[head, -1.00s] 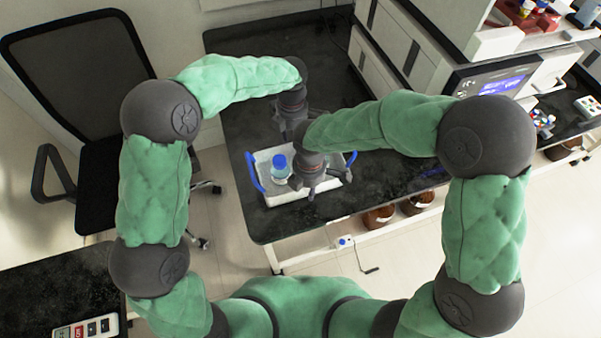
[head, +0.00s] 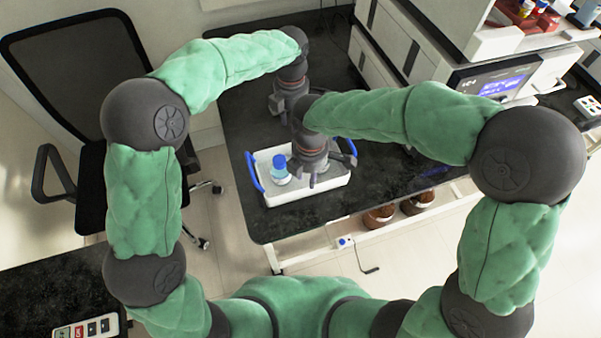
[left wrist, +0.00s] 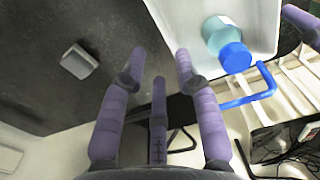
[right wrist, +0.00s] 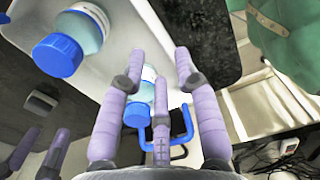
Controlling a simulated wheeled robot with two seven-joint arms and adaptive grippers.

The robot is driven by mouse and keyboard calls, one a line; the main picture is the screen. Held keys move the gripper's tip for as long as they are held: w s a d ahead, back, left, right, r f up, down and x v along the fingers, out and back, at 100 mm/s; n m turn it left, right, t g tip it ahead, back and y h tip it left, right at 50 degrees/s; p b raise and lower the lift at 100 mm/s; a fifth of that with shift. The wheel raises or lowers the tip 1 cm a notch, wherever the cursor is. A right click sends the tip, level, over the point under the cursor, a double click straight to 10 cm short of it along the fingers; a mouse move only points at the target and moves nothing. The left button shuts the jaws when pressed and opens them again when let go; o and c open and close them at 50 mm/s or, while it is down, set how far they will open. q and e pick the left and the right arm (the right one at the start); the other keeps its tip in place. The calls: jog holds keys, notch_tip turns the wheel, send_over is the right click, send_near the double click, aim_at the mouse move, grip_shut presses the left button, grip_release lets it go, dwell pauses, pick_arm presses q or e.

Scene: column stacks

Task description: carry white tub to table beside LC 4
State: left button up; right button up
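The white tub (head: 312,193) stands on the dark table, with a blue handle at each end. A bottle (head: 280,168) with a blue cap stands in its left part. The right wrist view shows this bottle type twice: a near bottle (right wrist: 82,32) and another partly behind my fingers. My right gripper (head: 312,178) is open over the tub's middle, fingers pointing down. My left gripper (head: 282,118) is open behind the tub, above the table. In the left wrist view, the tub (left wrist: 262,12) and a blue handle (left wrist: 252,92) lie right of its empty fingers.
The dark table (head: 245,100) has bare room behind and right of the tub. Large lab instruments (head: 440,60) stand at the right. A black chair (head: 85,75) is at the left. Brown bottles (head: 378,217) sit beneath the table. Another dark table (head: 60,285) is at lower left.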

notch_tip(320, 180, up, 5)
jog(key=shift+f, duration=0.1)
dwell(0.7)
